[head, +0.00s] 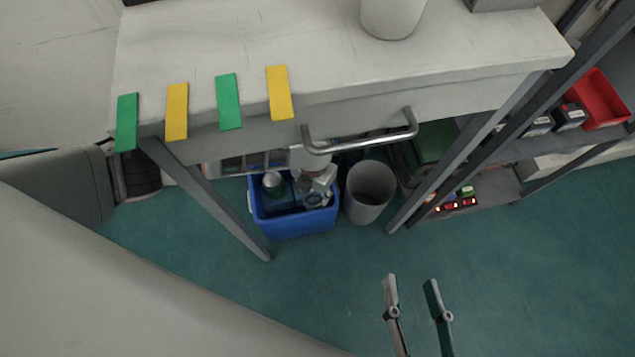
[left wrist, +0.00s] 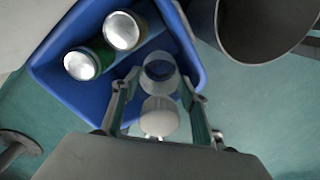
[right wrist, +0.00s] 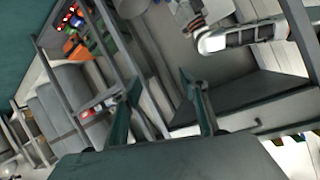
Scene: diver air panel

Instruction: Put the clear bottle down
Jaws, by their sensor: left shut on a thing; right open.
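The clear bottle (left wrist: 160,92) is between the fingers of my left gripper (left wrist: 160,84) in the left wrist view; it looks transparent with a whitish round end toward the camera. My left gripper is shut on it, over the inside of the blue bin (left wrist: 95,122). Whether the bottle touches the bin floor cannot be told. In the head view the left gripper (head: 314,190) is at the right part of the blue bin (head: 295,226), and the bottle is hard to make out there. My right gripper (head: 415,287) is open and empty, over the floor at lower right.
A green can (left wrist: 82,64) and a tan can (left wrist: 122,32) with silver tops stand in the bin beside the bottle. A grey round bin (head: 368,193) stands right of it. A bench (head: 330,60) with a bar handle (head: 360,144) overhangs. Floor in front is clear.

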